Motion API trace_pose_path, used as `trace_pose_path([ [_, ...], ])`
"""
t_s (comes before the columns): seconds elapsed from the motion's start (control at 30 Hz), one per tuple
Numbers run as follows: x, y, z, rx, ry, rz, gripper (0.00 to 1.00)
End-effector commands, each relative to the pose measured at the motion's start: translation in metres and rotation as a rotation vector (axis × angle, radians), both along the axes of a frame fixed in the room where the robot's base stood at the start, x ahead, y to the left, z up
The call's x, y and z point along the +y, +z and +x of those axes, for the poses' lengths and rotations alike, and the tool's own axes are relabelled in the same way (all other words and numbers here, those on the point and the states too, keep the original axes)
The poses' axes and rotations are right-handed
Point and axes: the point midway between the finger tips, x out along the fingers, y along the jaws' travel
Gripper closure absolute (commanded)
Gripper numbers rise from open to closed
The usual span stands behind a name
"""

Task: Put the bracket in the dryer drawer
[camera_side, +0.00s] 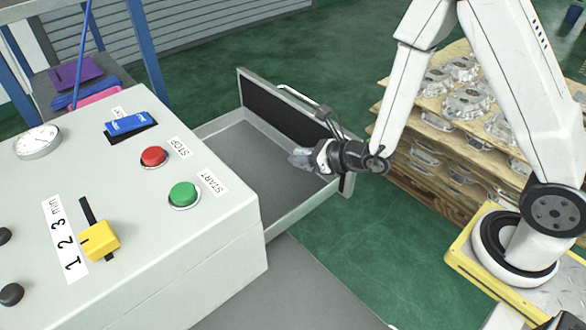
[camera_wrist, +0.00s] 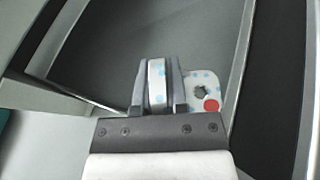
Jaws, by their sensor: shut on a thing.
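The dryer drawer (camera_side: 232,150) is pulled out from the grey dryer box (camera_side: 200,275) and is empty where its floor shows. My gripper (camera_side: 312,158) is above the drawer's right part, near its dark front panel. It is shut on the bracket (camera_side: 301,158), a small grey piece that is partly hidden by the fingers. In the wrist view the bracket (camera_wrist: 203,82) is light with blue dots, a hole and a red spot. It is between and to the right of the fingers (camera_wrist: 158,85), with the drawer floor (camera_wrist: 110,45) behind it.
The dryer's top carries a green START button (camera_side: 183,194), a red STOP button (camera_side: 153,156), a blue switch (camera_side: 127,124) and a yellow slider (camera_side: 101,240). Wooden layers of castings (camera_side: 465,100) stand at the right. The drawer handle (camera_side: 300,95) runs along the outer front.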

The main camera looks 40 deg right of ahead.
Motion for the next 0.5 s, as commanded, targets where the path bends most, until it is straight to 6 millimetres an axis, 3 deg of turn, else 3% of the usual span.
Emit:
trace_pose_path([
  [0.3,0.007,-0.021,0.047,-0.001,0.001,0.000,1.00],
  [0.5,0.010,-0.040,0.067,0.002,0.001,0.000,1.00],
])
